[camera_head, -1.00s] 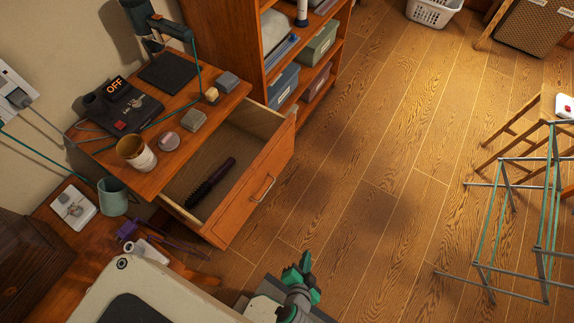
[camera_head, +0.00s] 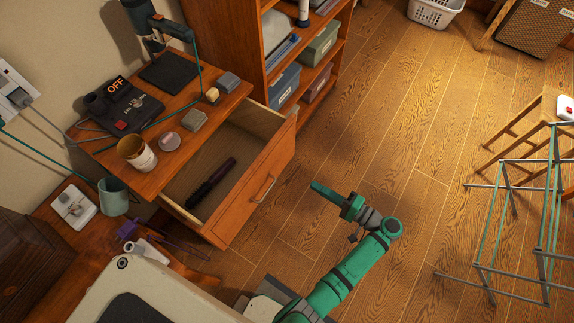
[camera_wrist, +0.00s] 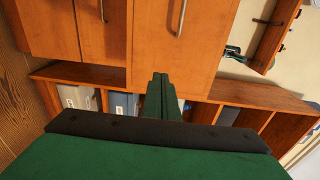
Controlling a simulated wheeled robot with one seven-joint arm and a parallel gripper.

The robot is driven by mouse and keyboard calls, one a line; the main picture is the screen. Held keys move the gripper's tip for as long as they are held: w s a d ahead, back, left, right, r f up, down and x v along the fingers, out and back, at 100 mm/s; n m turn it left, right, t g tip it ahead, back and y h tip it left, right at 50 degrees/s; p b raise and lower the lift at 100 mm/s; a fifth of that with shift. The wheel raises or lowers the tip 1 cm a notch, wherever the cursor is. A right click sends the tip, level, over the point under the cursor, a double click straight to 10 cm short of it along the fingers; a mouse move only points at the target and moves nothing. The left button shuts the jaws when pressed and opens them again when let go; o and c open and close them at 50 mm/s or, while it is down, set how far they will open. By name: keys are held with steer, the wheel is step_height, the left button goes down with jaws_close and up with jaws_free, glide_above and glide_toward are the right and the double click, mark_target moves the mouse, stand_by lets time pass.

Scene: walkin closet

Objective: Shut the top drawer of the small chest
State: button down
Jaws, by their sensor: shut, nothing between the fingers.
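The small chest (camera_head: 150,178) stands against the wall at left in the head view. Its top drawer (camera_head: 262,192) is pulled well out, with a dark brush (camera_head: 210,183) lying inside and a metal handle (camera_head: 264,188) on its wooden front. My gripper (camera_head: 315,186) is shut and empty, to the right of the drawer front and apart from it, pointing toward it. In the wrist view my shut fingers (camera_wrist: 160,82) point at a wooden front with a metal handle (camera_wrist: 181,18); I cannot tell how near they are.
On the chest top are a cup (camera_head: 136,153), a black device with an "OFF" sign (camera_head: 120,105) and small boxes. A bookshelf (camera_head: 275,60) stands behind the drawer. A metal rack (camera_head: 520,215) and wooden stool (camera_head: 530,125) are at right. The floor between is clear.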

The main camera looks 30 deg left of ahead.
steer(key=r, duration=0.2)
steer(key=g, duration=0.1)
glide_toward(278, 161)
steer(key=shift+n+y, duration=0.4)
steer(key=a, duration=0.6)
steer(key=shift+w+a+f, duration=0.2)
steer(key=shift+w+f, duration=0.05)
steer(key=shift+f, duration=0.1)
steer(key=shift+w, duration=0.1)
